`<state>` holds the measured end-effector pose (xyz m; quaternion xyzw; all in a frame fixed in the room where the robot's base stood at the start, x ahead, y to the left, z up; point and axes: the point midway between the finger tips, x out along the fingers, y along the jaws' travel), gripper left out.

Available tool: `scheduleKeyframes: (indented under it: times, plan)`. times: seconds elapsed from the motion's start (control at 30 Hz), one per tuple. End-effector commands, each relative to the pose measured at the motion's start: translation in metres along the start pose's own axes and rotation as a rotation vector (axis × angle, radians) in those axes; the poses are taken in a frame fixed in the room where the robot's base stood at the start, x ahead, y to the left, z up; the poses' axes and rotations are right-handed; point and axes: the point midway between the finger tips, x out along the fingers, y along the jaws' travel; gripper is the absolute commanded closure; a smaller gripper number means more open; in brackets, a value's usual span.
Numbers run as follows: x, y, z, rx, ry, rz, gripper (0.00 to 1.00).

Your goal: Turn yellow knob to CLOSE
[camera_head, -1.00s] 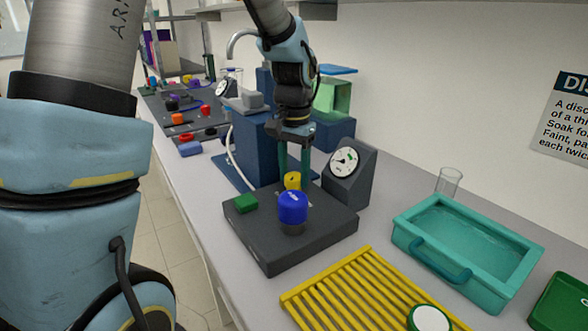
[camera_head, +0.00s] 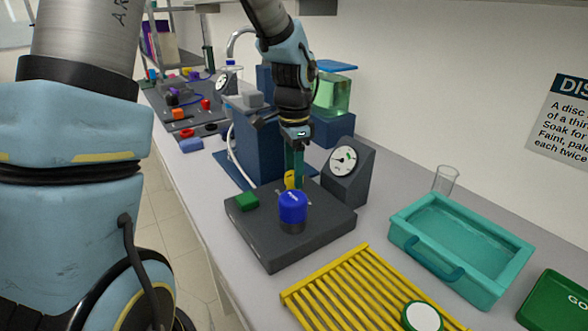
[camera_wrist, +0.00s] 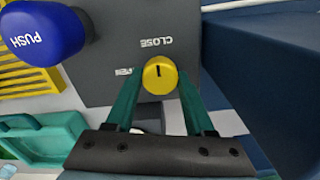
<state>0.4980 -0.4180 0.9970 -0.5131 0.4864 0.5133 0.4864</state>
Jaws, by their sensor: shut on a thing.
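The yellow knob (camera_head: 289,180) stands on the dark base plate (camera_head: 262,243), behind the blue PUSH button (camera_head: 293,207). My gripper (camera_head: 295,181) points down at it, its green fingers partly hiding it in the head view. In the wrist view the yellow knob (camera_wrist: 160,76) sits between the fingertips of my gripper (camera_wrist: 159,76), and I am shut on it. Its short black mark points up in that picture, towards the upside-down CLOSE label (camera_wrist: 156,42). The OPEN label (camera_wrist: 126,72) is to the left, partly covered by a finger.
A gauge (camera_head: 343,160) on a dark wedge stands at the back right. A yellow rack (camera_head: 352,292), a teal tray (camera_head: 410,232) and a glass beaker (camera_head: 445,180) are to the right. A blue housing (camera_head: 258,145) stands behind.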

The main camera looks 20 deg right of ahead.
Motion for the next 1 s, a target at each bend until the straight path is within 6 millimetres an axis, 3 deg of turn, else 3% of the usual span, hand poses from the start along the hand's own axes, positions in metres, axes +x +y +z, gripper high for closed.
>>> scheduleKeyframes:
  times: [0.47, 0.5, 0.73, 1.0]
  plan:
    - [-0.0004, -0.0003, -0.0005, 0.014, 0.001, -0.002, 1.00]
    - [-0.0004, -0.0003, -0.0005, 0.014, 0.001, -0.002, 0.42]
    - [-0.0002, -0.0001, -0.0003, 0.012, 0.001, -0.001, 0.17]
    - [-0.0014, -0.0002, -0.0003, 0.011, 0.001, -0.001, 0.17]
